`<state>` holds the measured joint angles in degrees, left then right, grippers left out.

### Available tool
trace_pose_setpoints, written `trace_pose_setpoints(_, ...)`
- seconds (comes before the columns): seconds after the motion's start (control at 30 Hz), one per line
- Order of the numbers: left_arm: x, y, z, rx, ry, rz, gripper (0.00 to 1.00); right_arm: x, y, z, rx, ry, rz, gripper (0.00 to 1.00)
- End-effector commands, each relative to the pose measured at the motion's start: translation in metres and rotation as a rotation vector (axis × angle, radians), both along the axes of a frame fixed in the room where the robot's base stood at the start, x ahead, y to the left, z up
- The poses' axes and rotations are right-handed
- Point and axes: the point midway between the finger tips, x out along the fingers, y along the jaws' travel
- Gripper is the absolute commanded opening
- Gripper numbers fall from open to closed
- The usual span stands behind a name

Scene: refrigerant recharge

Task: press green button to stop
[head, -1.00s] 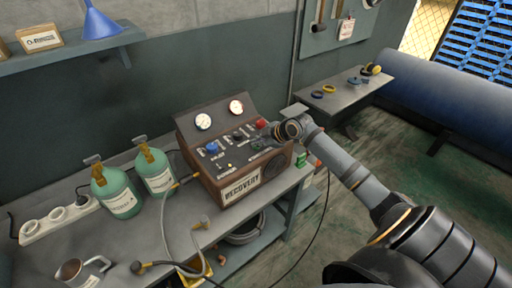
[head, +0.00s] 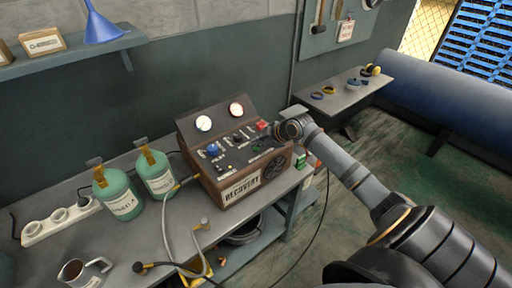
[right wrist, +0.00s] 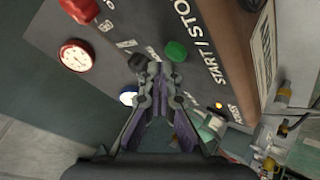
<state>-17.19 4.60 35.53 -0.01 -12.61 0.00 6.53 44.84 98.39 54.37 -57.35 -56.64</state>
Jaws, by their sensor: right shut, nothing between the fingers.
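The brown recovery machine (head: 247,187) stands on the grey workbench. Its sloped panel carries the green button (head: 256,149), which also shows in the right wrist view (right wrist: 176,51) beside the START/STOP lettering. My right gripper (head: 272,129) is over the right side of the panel, shut and empty. In the right wrist view its fingertips (right wrist: 161,70) are close together, just short of the green button in the picture. In the head view the button is uncovered, and the gripper looks apart from it. My left gripper is not in view.
A red knob (right wrist: 80,8) and a black knob (right wrist: 138,62) are near the green button. Two green cylinders (head: 118,194) and hoses (head: 168,228) stand left of the machine. A side table (head: 345,98) is behind my right arm.

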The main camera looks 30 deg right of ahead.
Motion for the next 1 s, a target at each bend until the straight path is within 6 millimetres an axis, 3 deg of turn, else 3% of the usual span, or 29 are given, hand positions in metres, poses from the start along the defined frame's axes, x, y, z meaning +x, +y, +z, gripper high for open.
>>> trace_pose_setpoints(0.23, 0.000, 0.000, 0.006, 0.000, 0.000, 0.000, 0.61, 0.000, 0.000, 0.007, 0.000, 0.000, 0.000, 0.00)
trace_pose_setpoints(0.7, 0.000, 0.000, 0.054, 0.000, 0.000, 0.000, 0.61, 0.000, 0.000, 0.061, 0.000, 0.000, 0.000, 0.00)
trace_pose_setpoints(1.0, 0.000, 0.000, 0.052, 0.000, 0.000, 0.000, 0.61, 0.000, 0.000, 0.059, 0.000, 0.000, 0.000, 0.00)
